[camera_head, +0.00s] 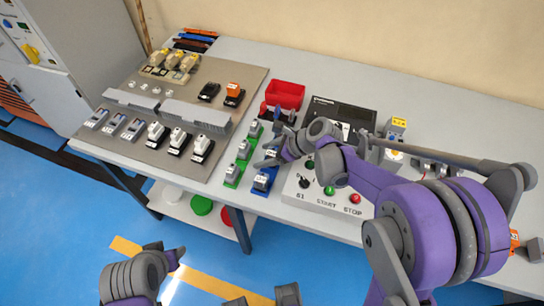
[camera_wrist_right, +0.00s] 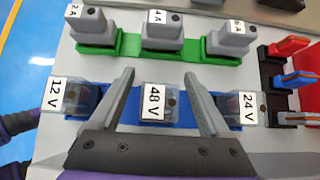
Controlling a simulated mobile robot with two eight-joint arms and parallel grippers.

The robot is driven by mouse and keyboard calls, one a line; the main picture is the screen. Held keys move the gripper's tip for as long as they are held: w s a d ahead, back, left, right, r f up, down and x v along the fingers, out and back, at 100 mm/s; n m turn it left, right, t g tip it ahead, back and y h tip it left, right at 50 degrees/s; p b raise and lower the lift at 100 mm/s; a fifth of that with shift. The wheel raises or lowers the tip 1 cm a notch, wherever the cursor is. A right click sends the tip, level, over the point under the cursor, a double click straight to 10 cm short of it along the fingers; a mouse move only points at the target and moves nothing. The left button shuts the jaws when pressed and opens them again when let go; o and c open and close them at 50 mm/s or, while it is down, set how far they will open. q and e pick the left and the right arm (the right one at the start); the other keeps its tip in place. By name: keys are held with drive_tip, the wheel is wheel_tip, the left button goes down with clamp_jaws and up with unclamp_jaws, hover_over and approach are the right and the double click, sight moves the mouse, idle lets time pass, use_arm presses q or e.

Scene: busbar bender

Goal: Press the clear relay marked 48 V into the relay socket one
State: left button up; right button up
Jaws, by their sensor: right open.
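The clear relay marked 48 V (camera_wrist_right: 153,101) sits in the middle of a blue holder (camera_wrist_right: 189,123), between clear relays marked 12 V (camera_wrist_right: 73,97) and 24 V (camera_wrist_right: 241,107). My right gripper (camera_wrist_right: 160,88) is open, with one finger on each side of the 48 V relay; contact cannot be told. In the head view my right gripper (camera_head: 272,153) is over the blue holder. Relay socket one cannot be told for sure; several black bases with white parts (camera_head: 178,141) stand on the grey mat (camera_head: 225,75). Part of my left arm (camera_head: 140,275) shows at lower left; its jaws are unclear.
A green holder (camera_wrist_right: 197,53) with grey fuses stands beside the blue one. Red, blue and black pieces (camera_wrist_right: 292,80) are close on the right. A control box (camera_head: 318,197) with buttons and a red bin (camera_head: 285,94) flank the holders.

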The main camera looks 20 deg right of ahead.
clamp_jaws()
idle(0.4)
wheel_tip(320, 180, up, 10)
drive_tip(key=p, duration=0.1)
idle(0.5)
